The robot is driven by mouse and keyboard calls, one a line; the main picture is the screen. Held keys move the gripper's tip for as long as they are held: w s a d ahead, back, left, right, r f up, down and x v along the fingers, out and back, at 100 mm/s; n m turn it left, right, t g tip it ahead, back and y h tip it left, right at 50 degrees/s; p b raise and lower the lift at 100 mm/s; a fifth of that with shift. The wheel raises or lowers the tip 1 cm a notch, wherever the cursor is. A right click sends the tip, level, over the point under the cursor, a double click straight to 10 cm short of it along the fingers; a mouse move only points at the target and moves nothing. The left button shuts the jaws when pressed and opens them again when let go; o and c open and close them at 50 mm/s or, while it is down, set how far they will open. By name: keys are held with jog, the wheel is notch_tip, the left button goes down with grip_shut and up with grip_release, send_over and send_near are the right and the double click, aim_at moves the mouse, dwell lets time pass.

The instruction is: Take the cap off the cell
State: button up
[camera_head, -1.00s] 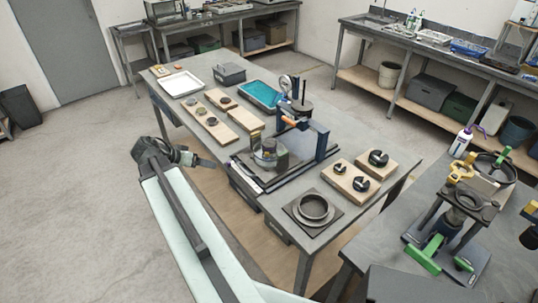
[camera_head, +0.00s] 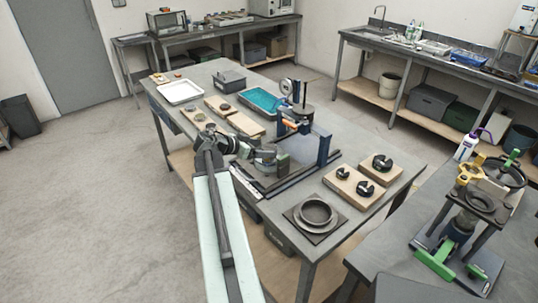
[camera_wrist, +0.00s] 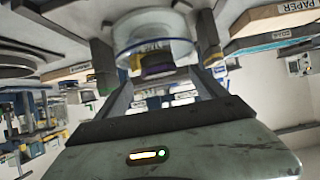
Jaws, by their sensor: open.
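The cell (camera_wrist: 150,28) shows in the wrist view as a clear round vessel with a blue rim line, between the two fingers of my gripper (camera_wrist: 156,57). A dark purple part shows just below the rim in that picture; I cannot tell whether it is the cap. The fingers stand apart on either side, with no clear contact. In the head view my gripper (camera_head: 262,160) is at the cell's place on the black lever frame (camera_head: 322,146). The gripper partly hides the cell there, and the cap cannot be made out.
Wooden boards with black slotted weights (camera_head: 365,187) and a dark ring on a square plate (camera_head: 316,212) lie to the right. A teal tray (camera_head: 262,101), a white tray (camera_head: 180,91) and more boards lie behind. A second bench with a green-handled press (camera_head: 437,262) stands at right.

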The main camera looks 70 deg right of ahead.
jog(key=shift+x, duration=1.2)
jog(key=shift+a, duration=0.1)
jog(key=shift+c, duration=0.3)
grip_shut()
jog(key=shift+r+p, duration=0.4)
jog(key=shift+r, duration=0.15)
notch_tip(320, 180, up, 3)
jog(key=p, duration=0.3)
jog(key=w+a+p, duration=0.1)
jog(key=w+a, duration=0.6)
jog(key=a, duration=0.7)
jog(key=shift+w+r, duration=0.2)
jog(key=shift+r, duration=0.3)
